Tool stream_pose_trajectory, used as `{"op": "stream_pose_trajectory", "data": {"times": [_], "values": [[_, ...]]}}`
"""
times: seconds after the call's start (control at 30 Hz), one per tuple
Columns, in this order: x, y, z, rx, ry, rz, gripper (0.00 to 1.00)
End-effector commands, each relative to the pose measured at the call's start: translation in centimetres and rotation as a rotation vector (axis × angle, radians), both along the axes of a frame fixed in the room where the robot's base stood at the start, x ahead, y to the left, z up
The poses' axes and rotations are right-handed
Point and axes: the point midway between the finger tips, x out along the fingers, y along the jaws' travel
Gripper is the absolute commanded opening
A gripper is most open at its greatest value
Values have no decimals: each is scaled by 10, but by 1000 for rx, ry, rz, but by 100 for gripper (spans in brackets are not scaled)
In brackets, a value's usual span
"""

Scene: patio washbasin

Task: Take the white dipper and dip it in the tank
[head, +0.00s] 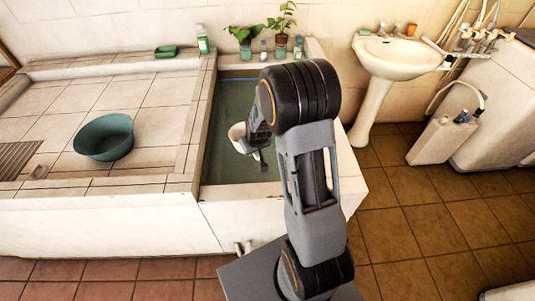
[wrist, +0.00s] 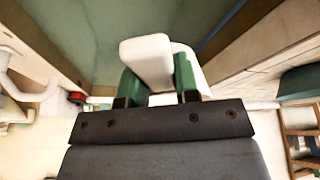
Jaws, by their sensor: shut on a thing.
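The white dipper (head: 236,136) shows in the head view over the green water inside the tank (head: 245,215). My gripper (head: 258,140) is beside it, partly hidden by my arm. In the wrist view, my gripper's green fingers (wrist: 158,78) are shut on the dipper's white handle (wrist: 147,58), one finger on each side. Part of the dipper's round cup shows behind the handle. I cannot tell whether the dipper touches the water or hangs just above it.
A green basin (head: 104,138) sits on the tiled ledge left of the tank. Potted plants (head: 243,42) and bottles stand on the tank's back rim. A white pedestal washbasin (head: 398,58) and a white jerrycan (head: 440,140) are to the right. The floor between is clear.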

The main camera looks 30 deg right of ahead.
Motion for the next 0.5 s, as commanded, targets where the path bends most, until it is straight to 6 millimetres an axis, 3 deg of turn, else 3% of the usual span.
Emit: {"op": "stream_pose_trajectory", "data": {"times": [0.03,0.1,0.5], "values": [[7,-10,-21,0,-6,-2,0],[13,-21,-27,2,-4,6,0],[31,-63,-38,24,-14,70,0]]}}
